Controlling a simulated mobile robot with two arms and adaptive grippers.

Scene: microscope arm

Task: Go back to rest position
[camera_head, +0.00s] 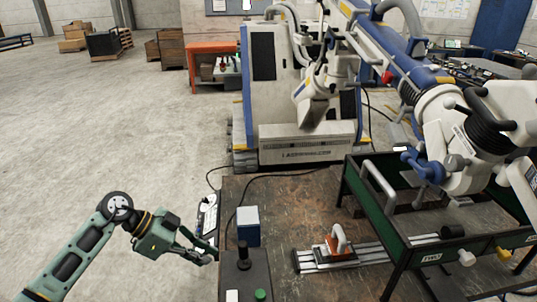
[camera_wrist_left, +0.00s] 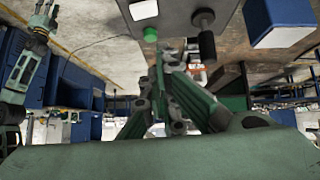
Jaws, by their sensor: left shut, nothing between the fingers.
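My left gripper (camera_head: 212,254) is shut and empty in the head view. It sits at the left edge of the table, beside the control box (camera_head: 243,277) with a black joystick and a green button. In the left wrist view my left gripper (camera_wrist_left: 170,62) shows with its fingers together, and the control box (camera_wrist_left: 185,15) is in front of it. The microscope arm (camera_head: 440,110) stands at the right of the head view, over the green-framed tray (camera_head: 352,190).
A blue and white box (camera_head: 248,226) stands on the table (camera_head: 310,200) behind the control box. An orange-handled tool (camera_head: 337,243) sits on a metal rail (camera_head: 312,262). A large white machine (camera_head: 268,90) stands behind the table. The floor (camera_head: 110,130) to the left is clear.

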